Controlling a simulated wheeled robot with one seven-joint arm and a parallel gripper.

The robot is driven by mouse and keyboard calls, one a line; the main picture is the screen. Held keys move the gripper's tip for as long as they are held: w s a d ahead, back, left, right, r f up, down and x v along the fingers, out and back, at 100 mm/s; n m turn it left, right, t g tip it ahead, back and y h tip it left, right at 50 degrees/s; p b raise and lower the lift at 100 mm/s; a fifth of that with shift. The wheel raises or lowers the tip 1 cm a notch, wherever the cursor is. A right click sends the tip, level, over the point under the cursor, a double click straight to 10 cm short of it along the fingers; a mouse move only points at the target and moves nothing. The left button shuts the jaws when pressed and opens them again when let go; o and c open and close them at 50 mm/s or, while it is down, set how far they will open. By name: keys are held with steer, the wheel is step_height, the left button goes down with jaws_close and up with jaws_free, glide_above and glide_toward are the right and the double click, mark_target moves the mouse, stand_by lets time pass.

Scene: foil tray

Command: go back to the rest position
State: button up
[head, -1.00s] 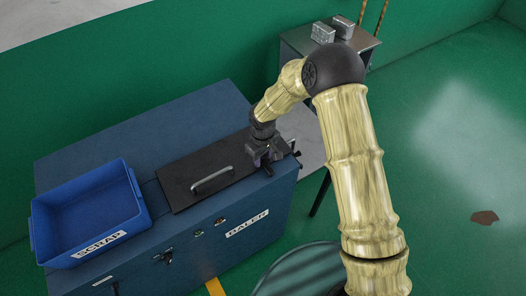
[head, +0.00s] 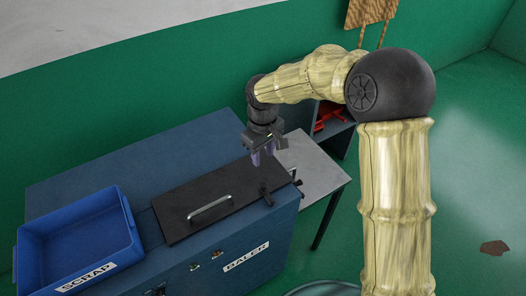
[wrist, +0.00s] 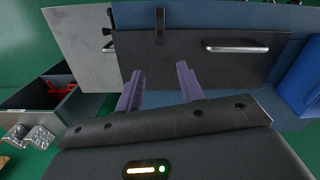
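My gripper (head: 263,158) hangs above the right end of the black lid (head: 212,202) on the blue baler (head: 140,152), apart from it. In the wrist view its two purple fingers (wrist: 160,80) stand apart with nothing between them. The lid lies shut and flat, with a silver bar handle (head: 210,208) and a black latch (head: 267,194) at its right end; the lid also shows in the wrist view (wrist: 185,65).
A blue scrap bin (head: 125,222) sits on the baler's left. A grey side table (head: 312,165) adjoins its right. Beyond stands a dark cabinet (wrist: 60,108) with red items inside and silver blocks (wrist: 38,136) on it. A brown patch (head: 494,247) lies on the green floor.

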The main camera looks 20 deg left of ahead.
steer(key=shift+r, duration=0.7)
steer(key=s+d+r+m+t, duration=0.15)
steer(key=d+m, duration=0.45)
steer(key=d, duration=1.2)
steer(key=s+d+m, duration=0.3)
steer(key=s+d, duration=0.1)
steer(key=d, duration=0.3)
steer(key=s+d+m+t, duration=0.1)
steer(key=s+d+m, duration=0.2)
steer(key=s+d, duration=0.2)
steer(key=shift+s+d+f, duration=0.3)
steer(key=shift+d+f, duration=0.1)
steer(key=shift+d, duration=0.55)
steer(key=shift+a, duration=0.1)
